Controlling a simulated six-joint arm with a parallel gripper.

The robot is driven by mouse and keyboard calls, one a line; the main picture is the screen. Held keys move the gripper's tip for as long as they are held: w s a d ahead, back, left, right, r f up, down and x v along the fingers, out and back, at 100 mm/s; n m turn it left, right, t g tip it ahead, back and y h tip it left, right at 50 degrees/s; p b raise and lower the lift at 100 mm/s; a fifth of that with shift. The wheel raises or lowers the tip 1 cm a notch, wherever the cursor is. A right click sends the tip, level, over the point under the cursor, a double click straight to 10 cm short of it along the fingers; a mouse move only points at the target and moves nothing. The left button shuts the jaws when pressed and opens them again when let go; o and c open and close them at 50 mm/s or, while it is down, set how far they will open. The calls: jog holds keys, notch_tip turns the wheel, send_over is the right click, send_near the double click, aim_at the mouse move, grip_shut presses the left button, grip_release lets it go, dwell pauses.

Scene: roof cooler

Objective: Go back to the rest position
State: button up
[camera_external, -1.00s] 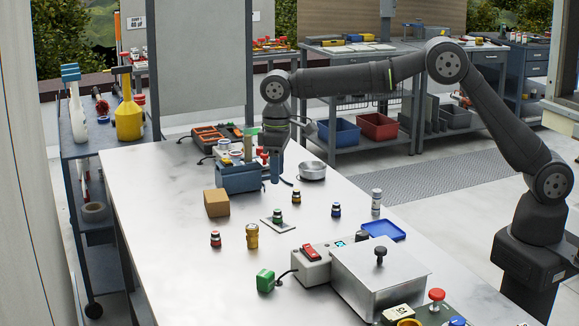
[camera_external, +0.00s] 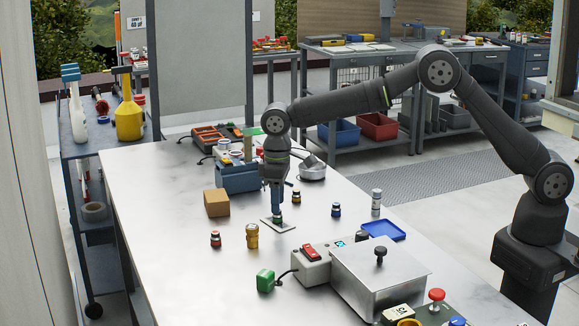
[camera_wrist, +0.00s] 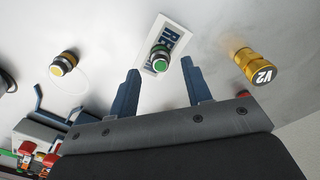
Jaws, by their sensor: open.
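My gripper (camera_external: 276,205) points down over the table, just above a small dark jar with a green top on a white label card (camera_external: 286,225). In the wrist view my gripper (camera_wrist: 162,80) is open, with a blue finger on either side of the line to the green-topped jar (camera_wrist: 159,60). The jar stands on the card (camera_wrist: 178,38) slightly beyond the fingertips, and nothing is held. In the external view the fingers partly hide the jar.
A yellow-topped jar (camera_wrist: 65,64) and a brass V2 cylinder (camera_wrist: 258,66) stand on either side in the wrist view. A cardboard box (camera_external: 216,203), a blue toolbox (camera_external: 238,180), a blue tray (camera_external: 384,231) and a metal-lidded box (camera_external: 378,275) stand around. The table's left part is clear.

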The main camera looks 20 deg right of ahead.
notch_tip(320, 180, down, 4)
jog(key=shift+r, duration=0.15)
notch_tip(320, 180, up, 2)
jog(key=shift+r, duration=0.95)
